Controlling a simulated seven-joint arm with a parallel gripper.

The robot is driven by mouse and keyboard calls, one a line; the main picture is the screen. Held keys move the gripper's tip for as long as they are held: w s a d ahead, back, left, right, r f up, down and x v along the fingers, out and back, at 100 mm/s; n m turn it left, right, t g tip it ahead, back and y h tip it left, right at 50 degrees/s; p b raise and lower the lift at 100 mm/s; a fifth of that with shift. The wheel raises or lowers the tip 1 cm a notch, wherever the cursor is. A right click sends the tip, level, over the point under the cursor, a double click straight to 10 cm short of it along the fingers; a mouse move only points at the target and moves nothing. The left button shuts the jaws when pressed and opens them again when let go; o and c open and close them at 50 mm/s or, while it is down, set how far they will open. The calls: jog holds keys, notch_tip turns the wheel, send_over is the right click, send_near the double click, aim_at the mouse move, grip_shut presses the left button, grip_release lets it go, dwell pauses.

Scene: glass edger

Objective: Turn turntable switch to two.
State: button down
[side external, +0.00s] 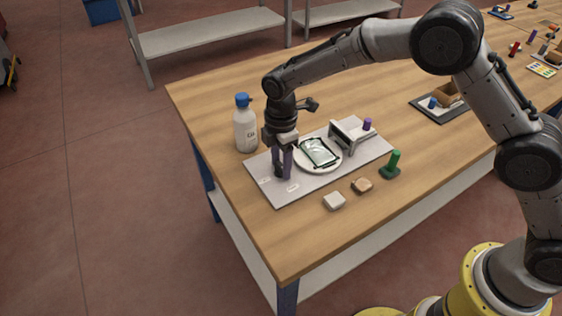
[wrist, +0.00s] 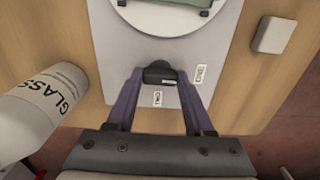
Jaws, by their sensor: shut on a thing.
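The turntable switch is a black knob (wrist: 160,73) on the grey base plate (wrist: 115,62). My gripper (wrist: 159,76) is shut on the knob, with one purple finger on each side; in the side external view my gripper (side external: 281,174) points down at the plate's left part. Two small white labels lie by the knob, one nearer my wrist (wrist: 158,99) and one to its right (wrist: 200,74). Their print is too small to read surely. The round white turntable (side external: 301,163) carries a green-edged glass pane (side external: 320,152) beside the knob.
A white bottle with a blue cap (side external: 245,128) stands close to my gripper, at left in the wrist view (wrist: 40,105). A pale block (side external: 334,201), a brown block (side external: 362,186) and a green-handled tool (side external: 392,165) lie in front of the plate. A grey bracket (side external: 350,137) stands behind the turntable.

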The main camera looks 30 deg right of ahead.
jog(key=m, duration=0.5)
jog(key=shift+r, duration=0.1)
jog(key=m, duration=0.4)
jog(key=shift+m, duration=0.3)
jog(key=m, duration=0.4)
jog(key=shift+m, duration=2)
jog(key=shift+c, duration=1.4)
grip_release()
